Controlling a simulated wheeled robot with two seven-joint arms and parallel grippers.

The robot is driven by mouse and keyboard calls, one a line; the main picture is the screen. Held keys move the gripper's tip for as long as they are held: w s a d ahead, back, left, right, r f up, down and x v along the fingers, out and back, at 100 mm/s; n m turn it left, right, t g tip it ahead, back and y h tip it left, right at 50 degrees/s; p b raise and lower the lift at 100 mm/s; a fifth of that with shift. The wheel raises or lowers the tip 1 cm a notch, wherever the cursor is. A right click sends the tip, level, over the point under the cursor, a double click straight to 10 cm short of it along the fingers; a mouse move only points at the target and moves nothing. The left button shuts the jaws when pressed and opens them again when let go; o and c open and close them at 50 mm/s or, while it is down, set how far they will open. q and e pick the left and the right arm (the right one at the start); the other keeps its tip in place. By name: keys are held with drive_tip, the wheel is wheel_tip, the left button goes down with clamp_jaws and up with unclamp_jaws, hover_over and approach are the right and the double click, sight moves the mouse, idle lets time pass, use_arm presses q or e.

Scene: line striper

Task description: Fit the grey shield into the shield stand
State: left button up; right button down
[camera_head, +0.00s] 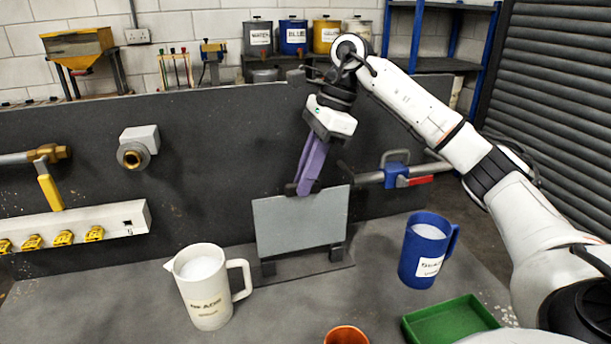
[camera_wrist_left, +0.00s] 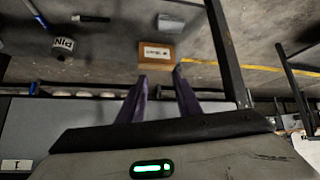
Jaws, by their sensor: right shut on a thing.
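The grey shield (camera_head: 302,222) is a flat light-grey plate, standing nearly upright and slightly tilted in the head view. My right gripper (camera_head: 304,188) has its purple fingers shut on the middle of the shield's top edge. The shield stand (camera_head: 337,253) shows as two dark feet or posts at the shield's lower corners, the other foot at lower left. The shield hides most of the stand, and I cannot tell whether its lower edge is seated in it. My left gripper (camera_wrist_left: 163,92) shows only in the left wrist view, its purple fingers apart with nothing between them.
A white jug (camera_head: 207,288) stands left of the shield, and a blue jug (camera_head: 425,250) right of it. A green tray (camera_head: 412,330) and copper cup (camera_head: 346,335) are at the front. A dark panel (camera_head: 80,120) with valves rises behind. The left wrist view shows a box (camera_wrist_left: 155,54) on the floor.

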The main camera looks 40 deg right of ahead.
sight(305, 200)
drive_tip(key=shift+f+b, duration=1.4)
drive_tip(key=shift+f, duration=1.35)
idle(1.6)
drive_tip(key=c, duration=1.4)
unclamp_jaws()
drive_tip(key=shift+o, duration=0.2)
drive_tip(key=shift+p+v, duration=1.2)
drive_tip(key=shift+v, duration=0.15)
drive_tip(key=shift+p+v, duration=0.5)
drive_tip(key=shift+v, duration=1.65)
